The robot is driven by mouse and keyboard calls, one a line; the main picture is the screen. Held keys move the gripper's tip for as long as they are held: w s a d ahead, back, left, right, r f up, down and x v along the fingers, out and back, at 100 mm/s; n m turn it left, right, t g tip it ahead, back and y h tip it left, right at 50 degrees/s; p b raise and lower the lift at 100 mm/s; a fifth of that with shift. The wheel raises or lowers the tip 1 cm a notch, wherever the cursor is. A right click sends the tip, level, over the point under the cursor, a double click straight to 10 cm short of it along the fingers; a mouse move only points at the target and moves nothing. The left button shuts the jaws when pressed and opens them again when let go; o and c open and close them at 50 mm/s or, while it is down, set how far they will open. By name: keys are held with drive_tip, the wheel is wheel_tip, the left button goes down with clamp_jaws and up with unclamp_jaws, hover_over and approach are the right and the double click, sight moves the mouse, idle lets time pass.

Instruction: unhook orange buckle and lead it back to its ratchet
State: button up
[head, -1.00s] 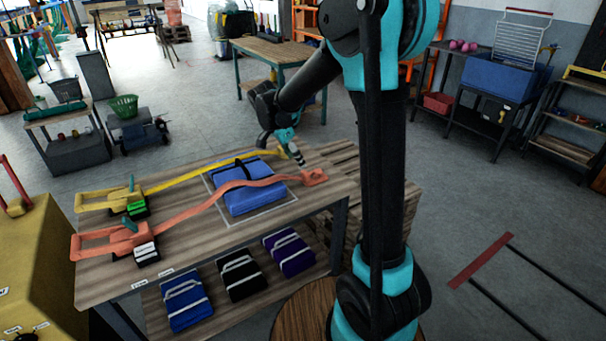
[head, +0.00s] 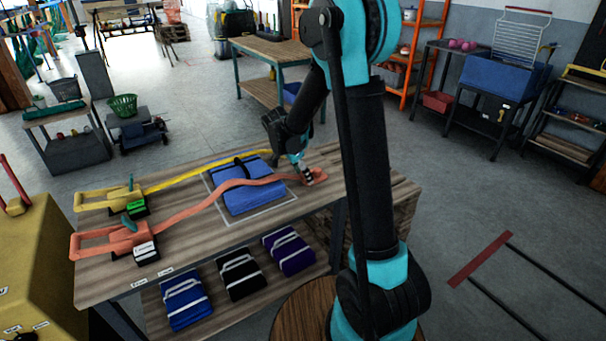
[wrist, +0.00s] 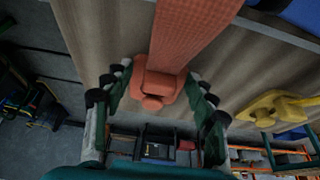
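The orange buckle (head: 318,176) lies at the table's right edge, at the end of the orange strap (head: 205,200). The strap runs left over the blue folded bundle (head: 258,198) to the orange ratchet (head: 95,240) at the table's left end. My gripper (head: 306,178) is down at the buckle. In the wrist view the orange buckle (wrist: 160,82) sits between the fingers of my gripper (wrist: 158,98), which are spread with a gap on both sides. Whether the buckle is hooked on the edge is hidden.
A yellow strap with its ratchet (head: 98,200) runs along the table's far side. Its yellow buckle (wrist: 278,106) shows at the right in the wrist view. Several folded bundles lie on the lower shelf, including a black one (head: 240,275). Floor to the right is mostly clear.

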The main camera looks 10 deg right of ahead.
clamp_jaws()
drive_tip(key=shift+d, duration=0.1)
drive_tip(key=shift+w+d, duration=0.1)
drive_tip(key=shift+d, duration=0.2)
idle(0.4)
drive_tip(key=shift+w+d+r, duration=0.1)
drive_tip(key=shift+r, duration=0.15)
drive_tip(key=shift+r, duration=0.35)
drive_tip(key=shift+r, duration=0.15)
drive_tip(key=shift+r, duration=2.35)
